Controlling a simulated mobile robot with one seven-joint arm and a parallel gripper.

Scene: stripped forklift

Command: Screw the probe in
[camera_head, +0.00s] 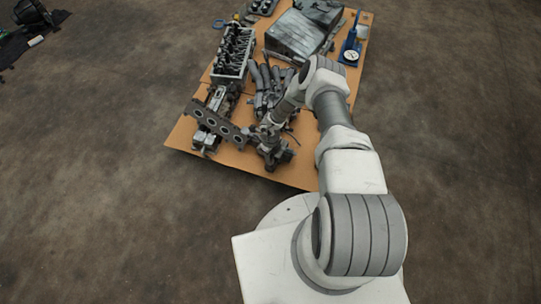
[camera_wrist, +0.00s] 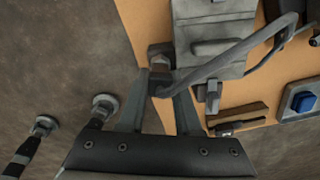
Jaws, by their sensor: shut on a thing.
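In the wrist view my gripper (camera_wrist: 163,78) has its two grey fingers closed around the probe (camera_wrist: 163,84), a small dark fitting. A thick dark cable (camera_wrist: 232,53) runs from it in a curve to the upper right. The probe's far end is close to a brownish round fitting (camera_wrist: 160,55) at the edge of a grey metal part (camera_wrist: 218,28). I cannot tell whether the probe touches it or sits in it. In the head view my gripper (camera_head: 268,130) is low over the near part of the board, too small to show the probe clearly.
A tan board (camera_head: 308,177) carries an engine head (camera_head: 232,50), manifold pipes (camera_head: 268,85), a plate with round holes (camera_head: 218,126), a grey metal box (camera_head: 295,36) and a blue tool with a gauge (camera_head: 352,52). The brown floor around it is mostly clear.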

